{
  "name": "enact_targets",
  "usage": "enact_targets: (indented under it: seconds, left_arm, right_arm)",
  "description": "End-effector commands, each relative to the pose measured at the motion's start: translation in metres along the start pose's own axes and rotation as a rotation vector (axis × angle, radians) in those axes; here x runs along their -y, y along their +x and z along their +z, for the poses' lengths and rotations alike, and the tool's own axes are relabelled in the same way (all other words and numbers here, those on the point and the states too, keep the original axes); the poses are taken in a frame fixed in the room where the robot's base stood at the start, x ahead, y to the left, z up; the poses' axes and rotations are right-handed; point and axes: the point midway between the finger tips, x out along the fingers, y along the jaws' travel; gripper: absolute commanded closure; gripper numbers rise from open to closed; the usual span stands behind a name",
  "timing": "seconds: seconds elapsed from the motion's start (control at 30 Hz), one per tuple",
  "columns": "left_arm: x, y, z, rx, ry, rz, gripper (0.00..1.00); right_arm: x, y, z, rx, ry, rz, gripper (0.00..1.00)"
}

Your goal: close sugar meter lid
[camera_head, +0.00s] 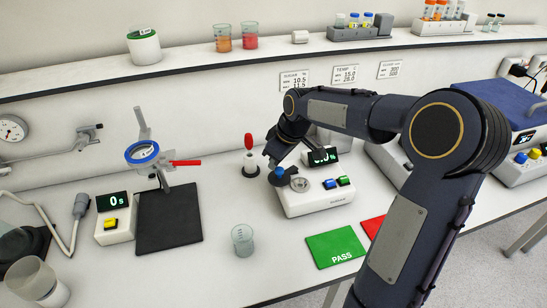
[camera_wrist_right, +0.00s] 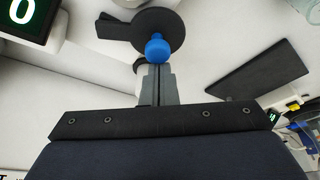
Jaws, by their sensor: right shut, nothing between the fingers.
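The sugar meter (camera_head: 316,203) is a white box with a display, a blue and a green button and a round metal sample well (camera_head: 300,185) on top. The well shows uncovered. Its dark lid with a blue knob (camera_head: 279,171) stands at the meter's left rear, beside the well. My right gripper (camera_head: 268,160) is shut and empty, just behind the knob. In the right wrist view the closed fingertips (camera_wrist_right: 154,72) are right at the blue knob (camera_wrist_right: 156,47) on the dark disc-shaped lid (camera_wrist_right: 160,22); whether they touch cannot be told. My left gripper is not in view.
A red-handled tool in a holder (camera_head: 249,158) stands just left of the meter. A small beaker (camera_head: 242,240) stands in front of it. A green PASS mat (camera_head: 335,246) and a red mat (camera_head: 373,227) lie at the front right. The bench between beaker and black pad (camera_head: 168,220) is clear.

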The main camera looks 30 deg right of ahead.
Motion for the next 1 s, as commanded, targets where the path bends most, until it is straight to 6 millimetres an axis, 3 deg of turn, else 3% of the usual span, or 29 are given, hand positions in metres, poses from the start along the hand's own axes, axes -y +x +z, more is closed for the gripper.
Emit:
enact_targets:
  seconds: [1.0]
  left_arm:
    - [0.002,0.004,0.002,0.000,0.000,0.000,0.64]
  right_arm:
    - [-0.001,-0.018,0.050,0.000,-0.855,-0.313,1.00]
